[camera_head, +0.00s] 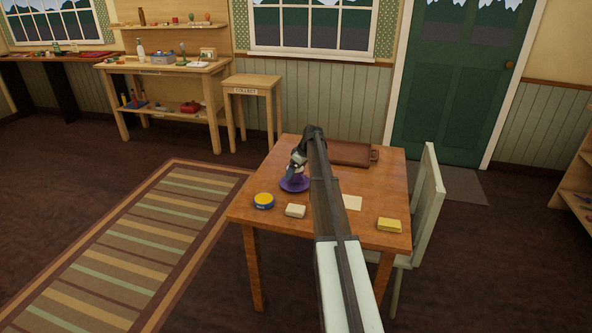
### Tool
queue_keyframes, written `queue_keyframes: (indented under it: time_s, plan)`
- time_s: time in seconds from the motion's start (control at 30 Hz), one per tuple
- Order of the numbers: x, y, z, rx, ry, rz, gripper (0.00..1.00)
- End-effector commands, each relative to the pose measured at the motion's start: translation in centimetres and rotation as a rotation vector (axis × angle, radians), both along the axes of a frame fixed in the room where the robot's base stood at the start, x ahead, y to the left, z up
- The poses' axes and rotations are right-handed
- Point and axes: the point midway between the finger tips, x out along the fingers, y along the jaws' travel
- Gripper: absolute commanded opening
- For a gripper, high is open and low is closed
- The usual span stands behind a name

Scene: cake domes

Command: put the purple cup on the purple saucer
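The purple saucer (291,187) lies on the left part of the wooden table. A small purple shape, which looks like the purple cup (296,174), shows right above the saucer. I cannot tell whether it touches the saucer or hangs just over it. My gripper (298,165) points down at the cup from above, its fingers close around or beside it. My arm and gripper hide part of the cup and the saucer's right side. The finger gap is too small to make out.
On the wooden table (252,215) are a blue and yellow tin (263,201), a whitish block (295,211), a pale card (352,202), a yellow block (389,225) and a brown tray (352,154) at the back. A pale chair (430,205) stands at the right.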

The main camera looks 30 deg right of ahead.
Motion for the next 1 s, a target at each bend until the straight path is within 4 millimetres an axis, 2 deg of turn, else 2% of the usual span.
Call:
queue_keyframes:
  time_s: [0.67, 0.7, 0.8, 1.0]
  plan:
    - [0.0, 0.0, -1.2, 0.000, 0.000, 0.000, 0.54]
    - [0.0, 0.0, -1.2, 0.000, 0.000, 0.000, 0.91]
    - [0.0, 0.0, -1.2, 0.000, 0.000, 0.000, 0.98]
    - [0.0, 0.0, -1.2, 0.000, 0.000, 0.000, 0.98]
